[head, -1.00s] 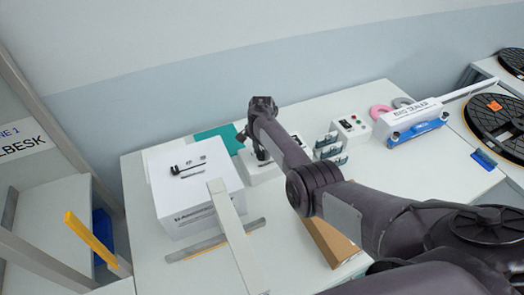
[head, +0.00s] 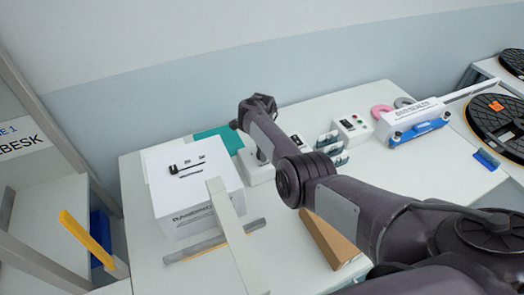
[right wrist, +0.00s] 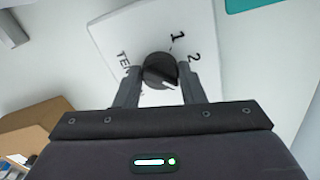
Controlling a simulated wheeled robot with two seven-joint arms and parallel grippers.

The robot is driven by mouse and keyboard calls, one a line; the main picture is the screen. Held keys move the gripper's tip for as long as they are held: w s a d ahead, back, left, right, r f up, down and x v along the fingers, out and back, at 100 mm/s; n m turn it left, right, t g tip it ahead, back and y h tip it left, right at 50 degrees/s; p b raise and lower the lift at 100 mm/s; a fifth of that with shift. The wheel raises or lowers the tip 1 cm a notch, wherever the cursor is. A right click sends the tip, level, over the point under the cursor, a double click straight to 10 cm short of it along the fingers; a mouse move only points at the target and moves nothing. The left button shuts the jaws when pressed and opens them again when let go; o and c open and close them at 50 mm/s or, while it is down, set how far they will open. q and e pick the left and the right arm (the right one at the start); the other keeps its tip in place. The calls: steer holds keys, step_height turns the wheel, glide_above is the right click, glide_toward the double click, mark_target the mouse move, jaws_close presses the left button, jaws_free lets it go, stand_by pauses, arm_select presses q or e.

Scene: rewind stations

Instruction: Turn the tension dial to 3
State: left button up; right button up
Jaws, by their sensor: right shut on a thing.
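The tension dial (right wrist: 158,70) is a round black knob on a white panel (right wrist: 130,30) in the right wrist view. The numbers 1 and 2 show above it and to its upper right, and a partly covered label starting "TE" is at its left. A pale pointer line on the knob points to the lower right. Any further numbers are hidden by my fingers. My right gripper (right wrist: 158,78) is shut on the dial, one finger on each side. In the head view my right arm hides the dial, and part of its white housing (head: 258,174) shows. My left gripper is out of view.
A white box (head: 205,205) with small black parts on top stands left of the housing. A control box (head: 352,128) with buttons and a white sealer (head: 412,118) stand to the right. A cardboard piece (head: 332,240) lies near my forearm.

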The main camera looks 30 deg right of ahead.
stand_by(0.4)
steer(key=o, duration=1)
step_height(320, 180, up, 8)
steer(key=shift+f+p, duration=0.1)
steer(key=shift+p, duration=0.45)
